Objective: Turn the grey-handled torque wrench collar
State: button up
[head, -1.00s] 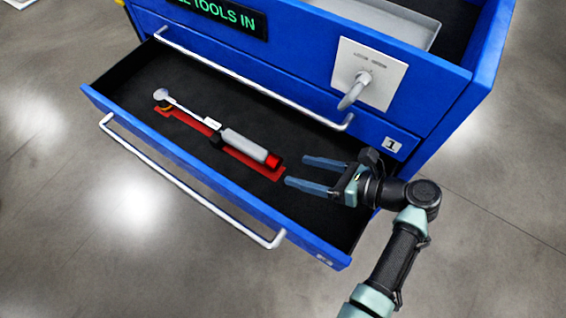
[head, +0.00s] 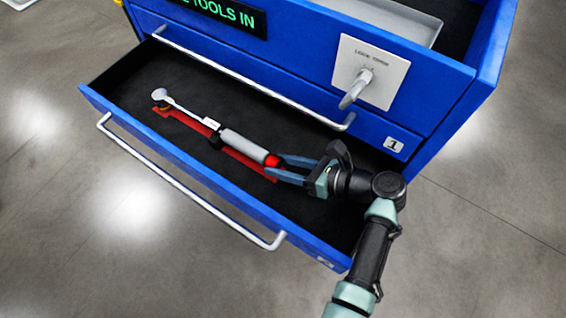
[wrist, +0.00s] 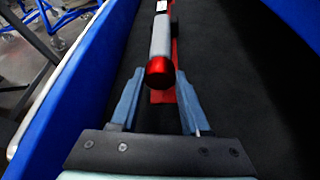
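The torque wrench with a grey handle (head: 244,146) lies in the open blue drawer, on a red outline strip (head: 190,120). Its round head is at the upper left, and its red collar (head: 272,160) is at the handle's right end. My gripper (head: 277,168) is at that end, with its two blue fingers pointing left along the wrench. The wrist view shows the red collar (wrist: 159,72) between the fingertips (wrist: 160,85), with a gap on each side. My gripper is open and holds nothing.
The drawer's front wall (head: 215,200) with its silver handle is close on the near side. Above the drawer are a second silver bar handle (head: 250,82) and a white plate with a lever (head: 366,72). The black drawer floor around the wrench is clear.

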grip_shut()
jog(key=shift+r+p, duration=0.15)
jog(key=shift+p, duration=0.3)
jog(key=shift+s+a+n+t+h+p, duration=0.1)
jog(key=shift+n+t+h+p, duration=0.2)
jog(key=shift+n+p, duration=0.55)
jog(key=shift+s+n+t+h+p, duration=0.1)
jog(key=shift+n+t+h+p, duration=0.4)
jog(key=shift+n+t+p, duration=0.5)
jog(key=o, duration=0.8)
grip_release()
